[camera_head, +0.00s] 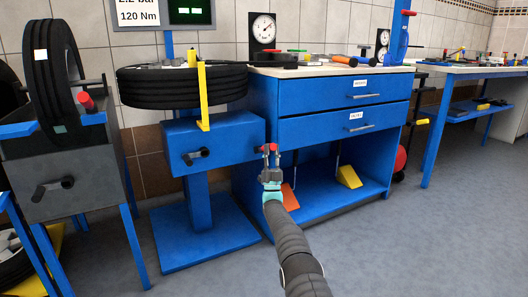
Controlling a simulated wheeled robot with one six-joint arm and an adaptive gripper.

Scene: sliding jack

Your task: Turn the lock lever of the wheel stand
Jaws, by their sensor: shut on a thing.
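The blue wheel stand (195,228) stands left of centre, with a tyre (185,92) lying flat on top. A red-tipped lever (268,148) shows at the right edge of the stand's box. My gripper (270,174) is at that lever and shut on it, just below the red tip; the jaws partly hide the lever. A black crank handle (196,157) is on the front of the box. A yellow upright bar (202,95) stands in front of the tyre.
A grey stand (75,165) with an upright tyre, a red-gripped handle (85,101) and a black crank is at left. A blue drawer cabinet (300,112) is close on the right, with orange and yellow wedges on its shelf. Floor at front right is clear.

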